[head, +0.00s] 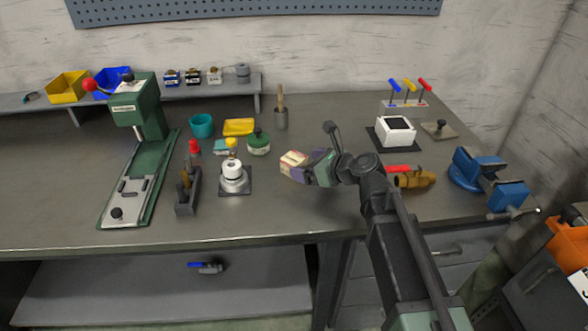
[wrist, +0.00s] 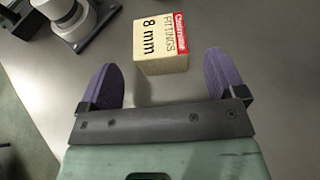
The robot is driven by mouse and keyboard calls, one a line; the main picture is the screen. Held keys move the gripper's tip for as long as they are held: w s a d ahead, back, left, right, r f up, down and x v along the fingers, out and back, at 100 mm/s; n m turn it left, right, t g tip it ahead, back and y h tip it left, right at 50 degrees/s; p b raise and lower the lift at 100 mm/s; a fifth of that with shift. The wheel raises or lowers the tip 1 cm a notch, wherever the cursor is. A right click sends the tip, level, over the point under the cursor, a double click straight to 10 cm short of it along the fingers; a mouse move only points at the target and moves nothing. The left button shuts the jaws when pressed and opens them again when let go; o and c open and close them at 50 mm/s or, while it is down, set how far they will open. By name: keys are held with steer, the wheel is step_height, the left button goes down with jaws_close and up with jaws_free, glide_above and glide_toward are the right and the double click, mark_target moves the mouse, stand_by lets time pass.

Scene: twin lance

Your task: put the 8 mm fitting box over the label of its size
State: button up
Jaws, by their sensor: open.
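The 8 mm fitting box (wrist: 161,42) is a cream block with a red strip, and its printed face reads "FITTINGS 8 mm" in the wrist view. It also shows on the bench in the head view (head: 292,159). My gripper (wrist: 161,66) is open, with its purple fingers spread wide. The box lies ahead of and between the finger ends in the wrist view, with no contact visible. In the head view my gripper (head: 303,168) is close against the box and partly hides it. Small cards under the boxes on the back shelf (head: 148,91) are too small to read.
Several small boxes (head: 193,77) stand on the shelf beside yellow (head: 67,87) and blue bins. A white-topped device (head: 234,177) stands left of the fitting box, near a green tin (head: 259,143). A green press (head: 145,115) is farther left. Open bench lies in front.

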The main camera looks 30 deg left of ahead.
mark_target(302, 163)
steer(key=b+x, duration=0.1)
steer(key=x, duration=0.1)
steer(key=b+x, duration=0.1)
steer(key=x, duration=0.2)
steer(key=shift+w+f, duration=0.15)
steer(key=shift+f, duration=0.15)
steer(key=shift+a, duration=0.3)
steer(key=shift+r, duration=0.1)
steer(key=c, duration=1.2)
steer(key=shift+o, duration=0.2)
steer(key=shift+r, duration=0.1)
step_height(302, 163, up, 20)
steer(key=p, duration=2)
